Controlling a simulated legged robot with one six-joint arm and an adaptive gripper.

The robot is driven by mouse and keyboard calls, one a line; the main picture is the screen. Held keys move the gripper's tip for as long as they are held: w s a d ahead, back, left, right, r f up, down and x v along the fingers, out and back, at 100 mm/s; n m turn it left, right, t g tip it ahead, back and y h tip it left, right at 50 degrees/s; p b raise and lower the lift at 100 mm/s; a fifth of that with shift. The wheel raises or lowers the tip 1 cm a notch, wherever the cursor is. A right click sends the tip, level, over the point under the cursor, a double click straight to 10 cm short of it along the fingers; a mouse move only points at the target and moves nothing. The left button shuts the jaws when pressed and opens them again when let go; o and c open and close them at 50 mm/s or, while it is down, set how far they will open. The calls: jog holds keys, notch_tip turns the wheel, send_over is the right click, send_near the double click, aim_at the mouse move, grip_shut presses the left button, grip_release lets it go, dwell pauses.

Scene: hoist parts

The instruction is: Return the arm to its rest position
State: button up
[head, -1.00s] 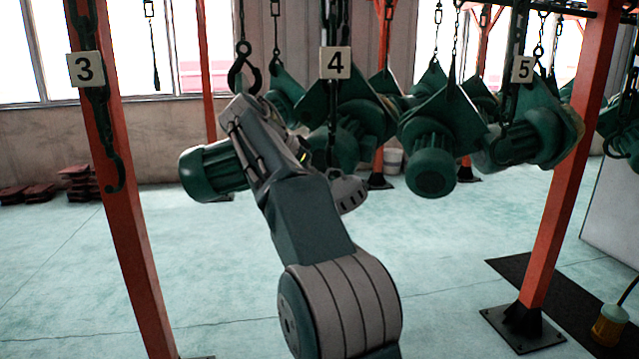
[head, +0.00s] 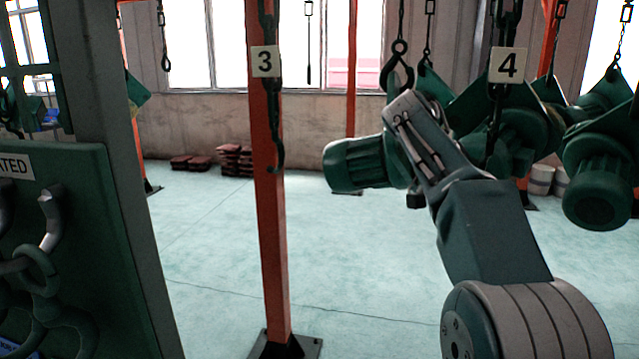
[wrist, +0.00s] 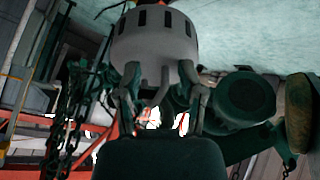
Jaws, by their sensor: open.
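My arm (head: 492,235) rises from the lower right of the head view and bends up and left. My gripper does not show clearly there, as the arm links cover it. A green hoist motor (head: 357,165) shows just left of my upper arm in the head view, under a black hook (head: 396,68).
More green hoists (head: 597,180) hang at the right. A green panel with shackles (head: 60,240) stands close at the left. The pale floor (head: 215,260) between is clear.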

jog(key=s+a+f+n+t+y, duration=0.3)
jog(key=s+a+f+n, duration=0.3)
jog(key=s+f, duration=0.4)
jog(key=s+a+f+n+t+y, duration=0.3)
jog(key=s+a+f, duration=0.6)
jog(key=s, duration=0.8)
jog(key=f+n+y, duration=0.1)
jog(key=n+y, duration=0.1)
jog(key=shift+s+f+n+y, duration=0.15)
jog(key=shift+s+n+y, duration=0.15)
jog(key=shift+n, duration=0.1)
jog(key=shift+d, duration=0.2)
